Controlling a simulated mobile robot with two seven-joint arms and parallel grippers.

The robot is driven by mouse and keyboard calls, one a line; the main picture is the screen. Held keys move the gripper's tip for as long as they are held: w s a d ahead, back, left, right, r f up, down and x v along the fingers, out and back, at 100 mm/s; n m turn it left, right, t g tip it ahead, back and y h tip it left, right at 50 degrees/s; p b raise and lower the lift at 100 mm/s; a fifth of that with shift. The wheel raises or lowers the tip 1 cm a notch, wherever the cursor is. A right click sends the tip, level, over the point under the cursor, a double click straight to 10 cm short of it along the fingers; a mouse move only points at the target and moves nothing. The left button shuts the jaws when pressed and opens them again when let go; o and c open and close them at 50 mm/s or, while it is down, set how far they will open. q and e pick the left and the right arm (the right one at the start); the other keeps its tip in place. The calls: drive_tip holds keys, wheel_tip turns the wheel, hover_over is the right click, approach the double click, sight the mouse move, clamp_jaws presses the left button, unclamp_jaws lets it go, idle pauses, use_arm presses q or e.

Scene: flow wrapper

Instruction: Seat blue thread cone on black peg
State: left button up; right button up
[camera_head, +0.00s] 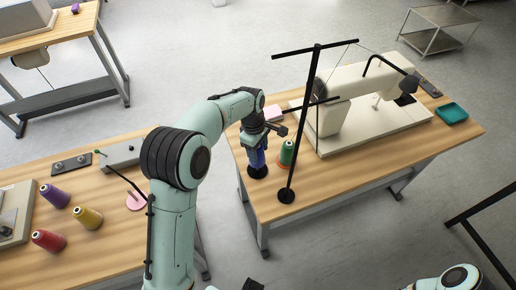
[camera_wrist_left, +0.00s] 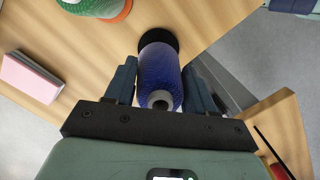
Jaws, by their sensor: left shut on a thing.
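The blue thread cone (camera_head: 257,158) stands upright, as far as I can tell, between the fingers of my left gripper (camera_head: 255,143) near the left edge of the right-hand table. In the left wrist view the blue cone (camera_wrist_left: 161,72) has one finger of the gripper (camera_wrist_left: 160,86) on each side, and the gripper is shut on it. A round black base (camera_head: 258,173) shows at the cone's lower end, and also in the wrist view (camera_wrist_left: 160,36). The peg's shaft is hidden, and I cannot tell how closely the cone meets the base.
A green cone (camera_head: 287,152) on an orange base stands just right of the blue cone, beside the black thread stand (camera_head: 287,195). A pink block (camera_head: 272,113) lies behind. The sewing machine (camera_head: 340,112) is farther right.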

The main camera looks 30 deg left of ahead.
use_arm(q)
drive_tip(key=shift+f+b, duration=0.3)
drive_tip(key=shift+f, duration=0.4)
drive_tip(key=shift+f+b, duration=0.4)
drive_tip(key=shift+f, duration=0.95)
drive_tip(key=o, duration=1.2)
drive_tip(key=r, duration=0.4)
drive_tip(key=a+r+p, duration=0.1)
drive_tip(key=r, duration=0.4)
drive_tip(key=r+p, duration=0.1)
drive_tip(key=r, duration=0.3)
drive_tip(key=shift+a+r, duration=0.15)
drive_tip(key=shift+a, duration=0.15)
